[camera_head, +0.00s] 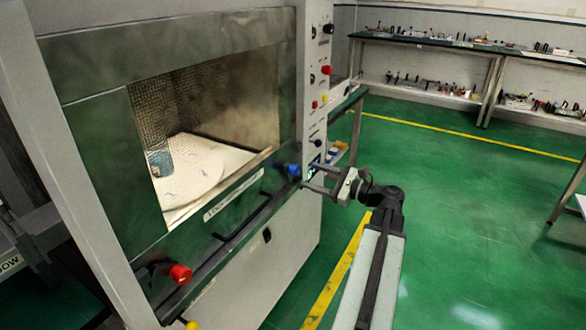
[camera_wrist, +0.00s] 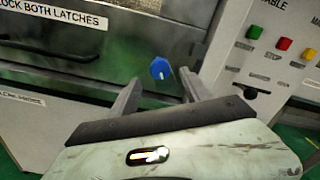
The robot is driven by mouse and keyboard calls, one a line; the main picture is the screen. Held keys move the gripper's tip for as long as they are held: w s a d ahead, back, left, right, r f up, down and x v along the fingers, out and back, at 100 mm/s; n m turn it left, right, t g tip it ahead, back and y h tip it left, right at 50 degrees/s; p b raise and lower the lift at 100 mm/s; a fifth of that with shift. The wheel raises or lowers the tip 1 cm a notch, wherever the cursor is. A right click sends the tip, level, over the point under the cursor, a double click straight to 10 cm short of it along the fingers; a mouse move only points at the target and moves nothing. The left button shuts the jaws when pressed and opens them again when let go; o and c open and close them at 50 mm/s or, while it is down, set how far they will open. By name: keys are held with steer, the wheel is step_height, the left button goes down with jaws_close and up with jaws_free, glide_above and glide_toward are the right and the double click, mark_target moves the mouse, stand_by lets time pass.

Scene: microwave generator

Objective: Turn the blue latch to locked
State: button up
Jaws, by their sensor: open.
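The blue latch (camera_head: 292,170) is a small knob at the right end of the microwave generator's lower door rail. It also shows in the wrist view (camera_wrist: 161,68), just beyond and between my fingertips. My gripper (camera_head: 306,177) is open, with its fingers pointing at the latch from the right. In the wrist view my gripper (camera_wrist: 160,85) has one finger on each side of the latch, and I cannot tell whether either touches it. A red latch (camera_head: 180,274) sits at the left end of the same rail.
The door panel (camera_head: 215,82) has a window onto a round plate. A label (camera_wrist: 52,16) reads "LOCK BOTH LATCHES". The control panel (camera_wrist: 270,50) with green, red and yellow buttons stands close on the right. Benches (camera_head: 440,42) line the back wall; green floor is open at right.

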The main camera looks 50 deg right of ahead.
mark_target(298, 171)
steer(key=x, duration=0.7)
jaws_close()
steer(key=shift+w+d, duration=0.1)
steer(key=shift+d, duration=0.05)
